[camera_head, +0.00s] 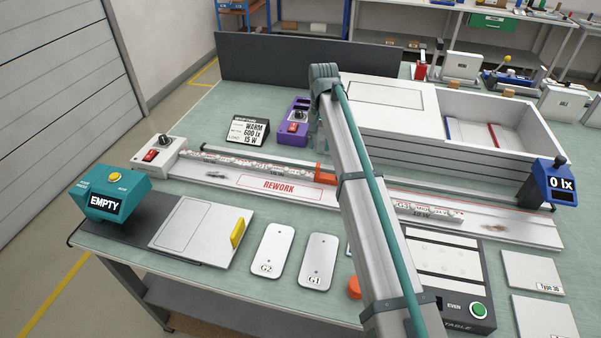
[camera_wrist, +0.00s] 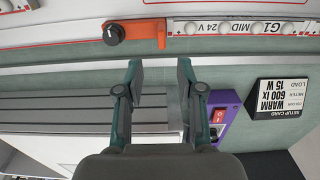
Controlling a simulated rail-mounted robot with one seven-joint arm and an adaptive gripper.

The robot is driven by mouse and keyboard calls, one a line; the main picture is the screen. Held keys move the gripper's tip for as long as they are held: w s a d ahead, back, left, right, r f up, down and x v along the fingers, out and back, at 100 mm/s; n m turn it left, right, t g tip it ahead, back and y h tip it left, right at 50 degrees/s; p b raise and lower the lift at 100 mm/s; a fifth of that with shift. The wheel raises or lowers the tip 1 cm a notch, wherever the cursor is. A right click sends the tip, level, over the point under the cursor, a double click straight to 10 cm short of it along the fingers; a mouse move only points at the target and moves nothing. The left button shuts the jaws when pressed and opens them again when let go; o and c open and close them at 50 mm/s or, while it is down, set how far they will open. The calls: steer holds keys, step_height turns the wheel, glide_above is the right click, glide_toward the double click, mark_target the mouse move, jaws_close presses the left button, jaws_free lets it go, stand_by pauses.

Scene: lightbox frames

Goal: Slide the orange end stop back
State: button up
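The orange end stop (camera_head: 325,177) sits on the long rail of the REWORK fixture (camera_head: 228,181), partly hidden behind my arm in the head view. In the wrist view the orange end stop (camera_wrist: 140,29) shows a black knob (camera_wrist: 114,34) on one end. Its other end lies against, or very close to, the end of an LED strip marked G1 MID 24 V (camera_wrist: 240,27). My gripper (camera_wrist: 158,68) is open and empty, its two fingers pointing toward the stop but apart from it. In the head view my arm hides the gripper.
A purple switch box (camera_head: 293,122) and a setup card (camera_head: 248,132) stand behind the rail. A large white light box (camera_head: 480,135) is at the back right. Another strip (camera_head: 428,212) lies right of my arm. Plates G2 (camera_head: 270,250) and G1 (camera_head: 319,262) lie in front.

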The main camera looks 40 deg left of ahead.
mark_target(318, 164)
steer(key=shift+s+a+f, duration=0.15)
steer(key=shift+s, duration=0.05)
step_height(318, 164, down, 10)
steer(key=p, duration=0.3)
steer(key=shift+w+f, duration=0.15)
steer(key=shift+f, duration=0.05)
jaws_close()
